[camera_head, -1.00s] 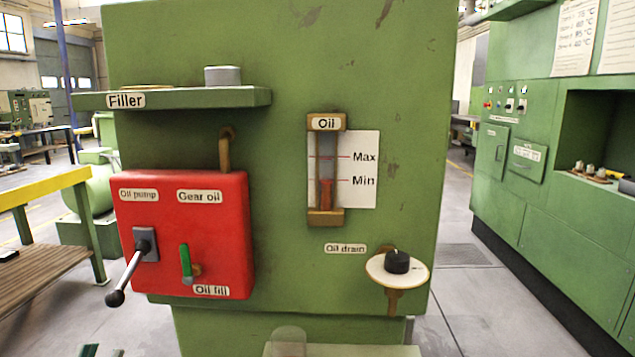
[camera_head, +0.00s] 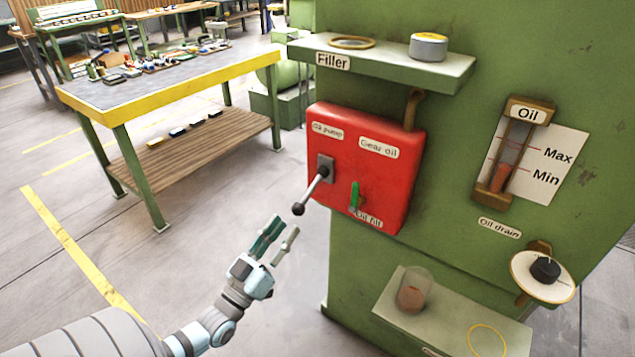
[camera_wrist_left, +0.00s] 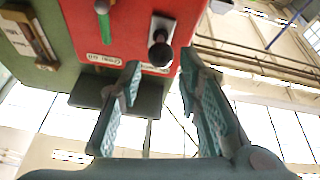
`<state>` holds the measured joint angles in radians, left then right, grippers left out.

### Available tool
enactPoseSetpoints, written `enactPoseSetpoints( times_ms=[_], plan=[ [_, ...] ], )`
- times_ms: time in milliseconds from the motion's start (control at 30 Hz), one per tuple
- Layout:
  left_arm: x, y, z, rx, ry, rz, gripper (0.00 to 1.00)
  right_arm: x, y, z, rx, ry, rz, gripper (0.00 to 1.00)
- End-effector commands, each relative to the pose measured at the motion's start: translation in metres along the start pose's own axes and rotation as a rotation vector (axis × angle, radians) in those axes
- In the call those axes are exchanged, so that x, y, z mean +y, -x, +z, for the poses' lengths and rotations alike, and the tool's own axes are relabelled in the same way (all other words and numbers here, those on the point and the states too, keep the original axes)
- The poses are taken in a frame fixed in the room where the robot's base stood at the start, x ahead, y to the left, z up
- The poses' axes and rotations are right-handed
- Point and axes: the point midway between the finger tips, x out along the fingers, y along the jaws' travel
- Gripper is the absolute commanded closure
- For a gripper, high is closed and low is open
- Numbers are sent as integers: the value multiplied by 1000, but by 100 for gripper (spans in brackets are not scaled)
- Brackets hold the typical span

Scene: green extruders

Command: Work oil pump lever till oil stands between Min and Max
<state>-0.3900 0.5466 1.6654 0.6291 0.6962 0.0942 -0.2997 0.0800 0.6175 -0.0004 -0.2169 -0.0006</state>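The oil pump lever (camera_head: 312,189) is a thin metal rod with a black ball knob on the red box (camera_head: 385,180), slanting down and outward. My left gripper (camera_head: 283,226) is open and empty, just below and left of the knob. In the left wrist view, the open fingers (camera_wrist_left: 160,66) frame the black knob (camera_wrist_left: 160,53), which lies beyond their tips with no visible contact. The oil sight glass (camera_head: 508,153) is at the right. Its red oil seems to top out close to the Min line. My right gripper is out of view.
A green oil fill handle (camera_head: 355,196) sits right of the lever. The oil drain knob (camera_head: 545,270) is at lower right. A ledge (camera_head: 390,300) below holds a clear cup (camera_head: 414,290). A yellow-edged table (camera_head: 170,85) stands at left; floor between is clear.

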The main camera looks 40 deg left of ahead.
Motion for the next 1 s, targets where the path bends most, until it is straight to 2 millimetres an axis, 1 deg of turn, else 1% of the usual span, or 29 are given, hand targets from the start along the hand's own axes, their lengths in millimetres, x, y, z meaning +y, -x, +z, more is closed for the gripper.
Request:
enactPoseSetpoints(
  times_ms=[100,300,400,500,667,900,967,1000],
  plan=[
    [-1,-27,0,5,-1,0,68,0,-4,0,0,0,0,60],
    [0,-71,0,5,-2,1,68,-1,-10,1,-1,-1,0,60],
    [0,-90,0,4,-2,2,68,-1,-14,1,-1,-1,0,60],
    [1,-104,1,4,-3,4,68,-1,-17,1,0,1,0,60],
    [1,-116,1,1,-2,3,68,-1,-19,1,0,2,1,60],
    [1,-117,0,1,-2,3,68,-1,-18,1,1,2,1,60],
    [2,-117,0,1,-2,3,78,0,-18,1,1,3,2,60],
    [2,-116,0,1,-2,3,84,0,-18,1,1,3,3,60]
  ],
)
